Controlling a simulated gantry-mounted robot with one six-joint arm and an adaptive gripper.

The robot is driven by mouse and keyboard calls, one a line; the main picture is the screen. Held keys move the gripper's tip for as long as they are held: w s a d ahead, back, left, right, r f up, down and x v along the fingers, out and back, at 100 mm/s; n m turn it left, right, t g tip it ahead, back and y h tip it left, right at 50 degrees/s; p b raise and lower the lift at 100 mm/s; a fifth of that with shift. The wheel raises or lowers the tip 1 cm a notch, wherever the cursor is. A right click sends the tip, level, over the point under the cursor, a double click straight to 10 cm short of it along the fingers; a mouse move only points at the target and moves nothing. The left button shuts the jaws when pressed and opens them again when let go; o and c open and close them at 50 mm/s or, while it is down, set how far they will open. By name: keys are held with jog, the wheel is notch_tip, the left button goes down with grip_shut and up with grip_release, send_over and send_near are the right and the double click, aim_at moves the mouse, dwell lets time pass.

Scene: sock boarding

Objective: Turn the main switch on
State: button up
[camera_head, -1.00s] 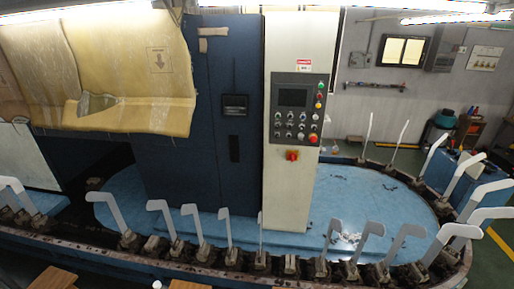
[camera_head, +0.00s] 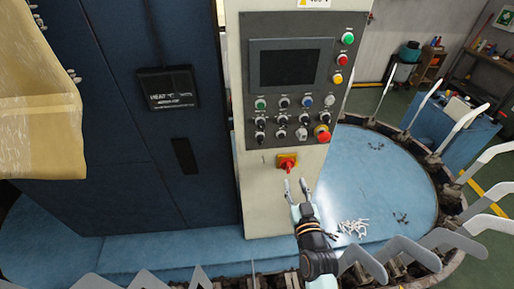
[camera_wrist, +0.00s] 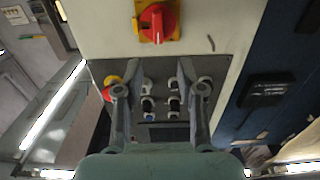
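The main switch (camera_head: 287,163) is a red rotary handle on a yellow plate, low on the cream cabinet front under the control panel. In the wrist view the red handle (camera_wrist: 158,22) shows upside down near the top, just beyond my fingertips. My gripper (camera_head: 296,186) is just below the switch in the head view, with its two fingers spread apart and nothing between them. In the wrist view the gripper fingers (camera_wrist: 154,72) are also apart. They do not appear to touch the switch.
Upright sock forms (camera_head: 460,128) ring the blue platform (camera_head: 390,185). The dark blue cabinet (camera_head: 110,120) stands to the left.

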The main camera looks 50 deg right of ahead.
aim_at(290, 167)
jog(key=p+x, duration=0.1)
jog(key=x, duration=0.6)
jog(key=shift+d+f, duration=0.1)
jog(key=shift+d, duration=0.05)
grip_shut()
